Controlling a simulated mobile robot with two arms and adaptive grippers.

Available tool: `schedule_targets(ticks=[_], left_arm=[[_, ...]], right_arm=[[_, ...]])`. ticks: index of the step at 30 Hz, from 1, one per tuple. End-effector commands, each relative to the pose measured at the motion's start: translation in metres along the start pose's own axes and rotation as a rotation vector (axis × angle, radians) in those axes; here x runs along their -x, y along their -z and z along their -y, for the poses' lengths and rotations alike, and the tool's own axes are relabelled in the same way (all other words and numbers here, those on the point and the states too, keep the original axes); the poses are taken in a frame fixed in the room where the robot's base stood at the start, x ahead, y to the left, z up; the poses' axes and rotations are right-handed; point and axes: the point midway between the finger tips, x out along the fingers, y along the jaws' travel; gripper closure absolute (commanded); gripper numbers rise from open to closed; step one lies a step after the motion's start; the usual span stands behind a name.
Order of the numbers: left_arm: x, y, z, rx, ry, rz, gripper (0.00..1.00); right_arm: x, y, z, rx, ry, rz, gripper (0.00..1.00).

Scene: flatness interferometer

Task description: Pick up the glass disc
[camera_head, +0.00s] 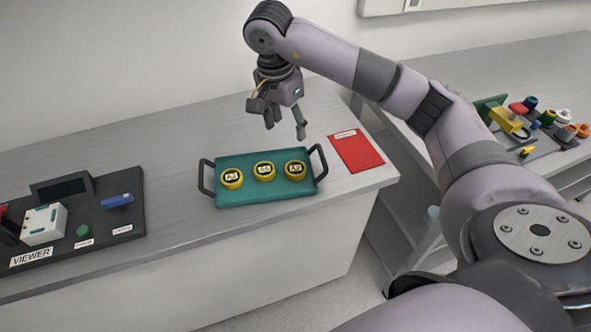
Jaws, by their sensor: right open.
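Three round yellow-rimmed discs with dark, labelled tops sit in a row on a teal tray (250,198) with dark handles. They are the left disc (232,179), the middle disc (264,171) and the right disc (295,170). I cannot tell which is the glass disc, or whether any is glass. My right gripper (285,130) points down, open and empty, above and behind the tray, apart from the discs. My left gripper is not in view.
A red labelled sheet (356,152) lies right of the tray. A dark board (125,222) labelled VIEWER, carrying a white box (43,225) and a blue part (117,201), is at left. Another bench (470,73) at right holds colourful parts. Bare bench lies behind the tray.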

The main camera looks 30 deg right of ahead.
Motion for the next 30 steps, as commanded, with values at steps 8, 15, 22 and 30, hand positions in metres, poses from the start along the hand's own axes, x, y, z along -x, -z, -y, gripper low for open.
schedule_targets(ticks=[8, 15, 22, 30], left_arm=[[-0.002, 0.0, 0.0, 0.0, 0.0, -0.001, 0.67], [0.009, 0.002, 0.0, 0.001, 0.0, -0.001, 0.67], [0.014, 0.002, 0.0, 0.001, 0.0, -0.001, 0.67], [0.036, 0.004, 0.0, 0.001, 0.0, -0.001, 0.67]], right_arm=[[-0.045, -0.003, -0.001, 0.001, -0.004, 0.007, 0.44], [-0.086, -0.002, -0.001, 0.001, -0.005, 0.006, 0.44], [-0.11, -0.002, 0.0, 0.001, 0.001, 0.005, 0.44], [-0.137, 0.003, -0.002, -0.001, -0.005, 0.009, 0.44]])
